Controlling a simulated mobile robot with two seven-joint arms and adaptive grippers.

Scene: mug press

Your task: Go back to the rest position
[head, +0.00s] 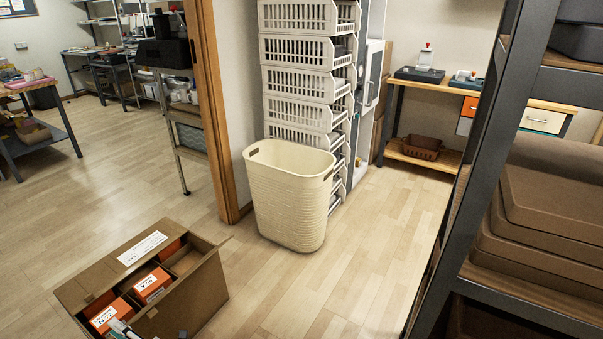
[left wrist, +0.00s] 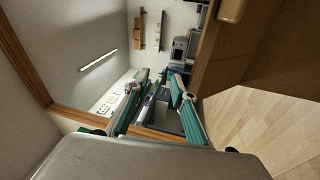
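The tip of my left gripper (head: 121,329) shows at the bottom of the head view, overlapping the near side of an open brown cardboard box (head: 205,290). In the left wrist view the same gripper (left wrist: 159,84) has two teal-padded fingers spread apart with nothing between them. A brown panel (left wrist: 255,55) lies beside the fingers in that view, probably the box's side. I cannot tell whether the gripper touches the box. My right gripper is not in view.
Orange labelled cartons (head: 152,284) sit in the box. A cream laundry basket (head: 290,200) stands on the floor before stacked white crates (head: 297,83). A dark-framed shelf (head: 475,150) with brown bins (head: 540,215) is close on the right. Floor between basket and shelf is clear.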

